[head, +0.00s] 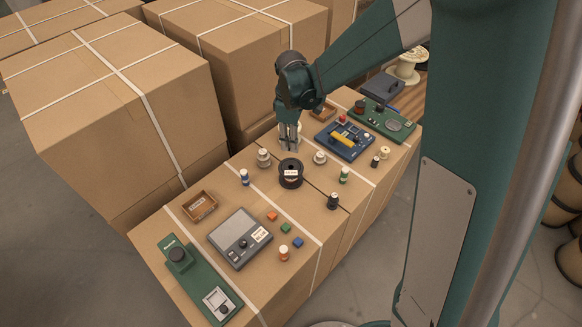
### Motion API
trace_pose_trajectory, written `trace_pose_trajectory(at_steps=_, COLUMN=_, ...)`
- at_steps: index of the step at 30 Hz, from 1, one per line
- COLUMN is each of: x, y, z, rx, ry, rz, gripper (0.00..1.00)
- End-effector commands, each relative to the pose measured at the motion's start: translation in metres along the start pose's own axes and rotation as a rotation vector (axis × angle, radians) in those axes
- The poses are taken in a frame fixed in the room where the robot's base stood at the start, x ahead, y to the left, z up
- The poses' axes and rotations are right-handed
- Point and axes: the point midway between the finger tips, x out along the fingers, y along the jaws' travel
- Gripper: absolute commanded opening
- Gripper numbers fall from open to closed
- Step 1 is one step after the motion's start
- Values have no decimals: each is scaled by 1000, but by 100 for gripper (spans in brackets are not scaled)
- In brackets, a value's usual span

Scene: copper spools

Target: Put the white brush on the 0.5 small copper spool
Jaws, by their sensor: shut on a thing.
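My gripper (290,147) points down over the far-left part of the box-top work surface, behind the black spool. It is shut on a pale thing mostly hidden by its fingers; I cannot tell if this is the white brush. A black spool with a white label (291,173) stands just in front. Small pale spools stand to the left (264,158) and right (320,157) of it. The labels are too small to read, so I cannot tell which spool is the 0.5 one.
A blue tray with a yellow item (344,141) and a green board (382,121) lie at the back right. Large cartons (110,100) rise behind the left edge.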

Motion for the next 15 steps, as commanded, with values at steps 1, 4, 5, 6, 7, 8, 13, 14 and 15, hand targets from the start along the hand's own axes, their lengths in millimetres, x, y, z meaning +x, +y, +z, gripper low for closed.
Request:
trace_pose_trajectory(at_steps=1, x=0, y=0, z=0, rx=0, ry=0, rz=0, gripper=4)
trace_pose_trajectory(at_steps=4, x=0, y=0, z=0, rx=0, ry=0, rz=0, gripper=4)
trace_pose_trajectory(at_steps=5, x=1, y=0, z=0, rx=0, ry=0, rz=0, gripper=4)
trace_pose_trajectory(at_steps=6, x=2, y=0, z=0, rx=0, ry=0, rz=0, gripper=4)
trace_pose_trajectory(at_steps=7, x=4, y=0, z=0, rx=0, ry=0, rz=0, gripper=4)
trace_pose_trajectory(at_steps=8, x=5, y=0, z=0, rx=0, ry=0, rz=0, gripper=4)
trace_pose_trajectory(at_steps=13, x=23, y=0, z=0, rx=0, ry=0, rz=0, gripper=4)
trace_pose_trajectory(at_steps=14, x=27, y=0, z=0, rx=0, ry=0, rz=0, gripper=4)
trace_pose_trajectory(at_steps=15, x=32, y=0, z=-1, rx=0, ry=0, rz=0, gripper=4)
